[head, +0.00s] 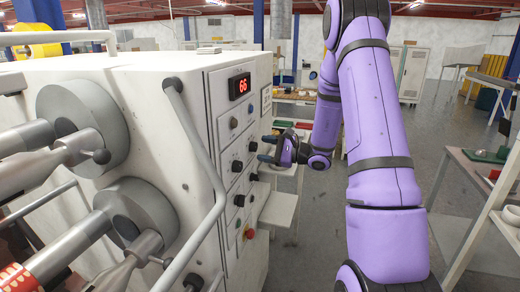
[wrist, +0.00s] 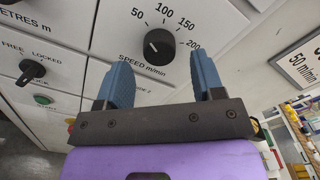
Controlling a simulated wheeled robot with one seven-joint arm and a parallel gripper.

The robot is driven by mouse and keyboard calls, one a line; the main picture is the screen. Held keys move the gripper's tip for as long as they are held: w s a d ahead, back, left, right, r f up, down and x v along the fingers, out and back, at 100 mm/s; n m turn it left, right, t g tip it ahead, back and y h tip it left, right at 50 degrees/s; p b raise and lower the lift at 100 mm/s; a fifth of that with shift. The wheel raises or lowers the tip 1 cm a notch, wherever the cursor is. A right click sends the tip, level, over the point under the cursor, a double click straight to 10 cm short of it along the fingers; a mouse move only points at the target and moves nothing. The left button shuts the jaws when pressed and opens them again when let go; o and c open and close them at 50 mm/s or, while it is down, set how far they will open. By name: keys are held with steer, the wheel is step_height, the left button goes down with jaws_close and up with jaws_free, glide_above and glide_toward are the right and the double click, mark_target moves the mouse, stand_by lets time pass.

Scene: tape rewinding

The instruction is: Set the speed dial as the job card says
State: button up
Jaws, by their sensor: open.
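In the head view my gripper (head: 264,149) is close to the machine's panel. The job card (wrist: 303,65) is partly cut off in the wrist view; it shows "50 m/min".
A FREE/LOCKED switch (wrist: 32,70) and a green START button (wrist: 44,99) sit left of the dial. A red display (head: 239,86) reads 66. A bent handrail (head: 200,150) stands before the panel.

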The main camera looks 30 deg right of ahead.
steer(key=v, duration=0.8)
steer(key=shift+s+d, duration=0.15)
steer(key=shift+s, duration=0.05)
steer(key=s+a+r+n+g, duration=0.5)
steer(key=a+g, duration=0.1)
steer(key=a, duration=0.4)
steer(key=s+a+r+n+g, duration=0.4)
steer(key=a+r+n+g, duration=0.1)
steer(key=a, duration=0.4)
steer(key=s+a+r+n+t+h, duration=0.1)
steer(key=s+r+n+h, duration=0.2)
steer(key=s+n+h, duration=0.2)
steer(key=s+a+r+n+t+h, duration=0.1)
steer(key=s+r+n+h, duration=0.3)
steer(key=s, duration=0.8)
steer(key=shift+a+r+n+h, duration=0.35)
steer(key=shift+a+n+h, duration=0.25)
steer(key=shift+h, duration=0.4)
